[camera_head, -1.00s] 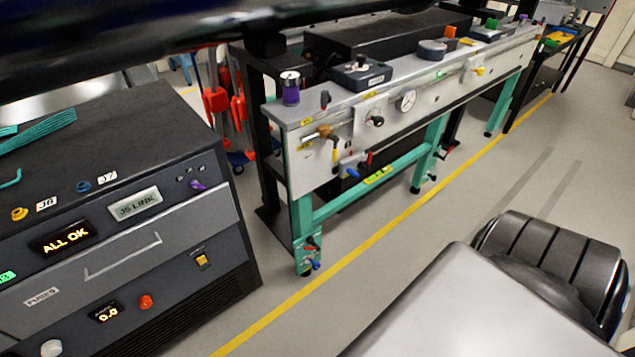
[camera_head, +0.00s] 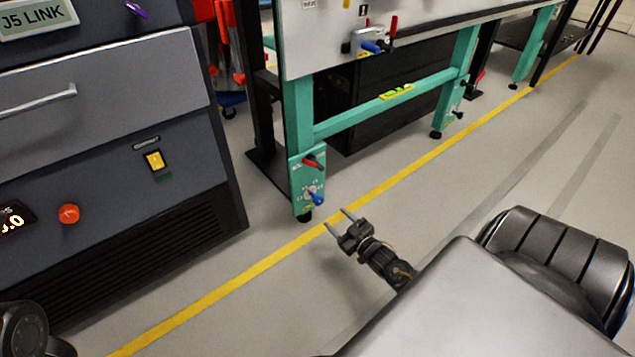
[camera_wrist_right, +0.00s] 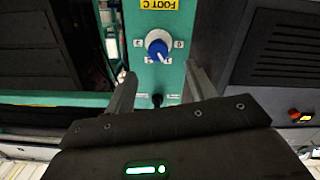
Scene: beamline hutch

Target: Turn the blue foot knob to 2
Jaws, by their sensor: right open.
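The blue foot knob (camera_head: 317,198) is on the teal foot plate (camera_head: 298,175) of the bench's near leg, below a red-handled knob (camera_head: 314,162). In the right wrist view the blue knob (camera_wrist_right: 158,47) sits on a white dial base with small labels around it, under a yellow "FOOT C" label (camera_wrist_right: 167,4). A pale mark on the knob points down and slightly right; the numbers are too small to read surely. My right gripper (camera_head: 337,220) is open and empty, its fingers toward the knob and apart from it. It also shows in the wrist view (camera_wrist_right: 160,74). My left gripper is out of view.
A dark cabinet (camera_head: 120,130) with a yellow switch and a red button (camera_head: 69,214) stands left of the leg. Another blue-handled fitting (camera_head: 371,47) is on the bench front above. A yellow floor line (camera_head: 250,272) runs past the foot. The floor right of it is mostly clear.

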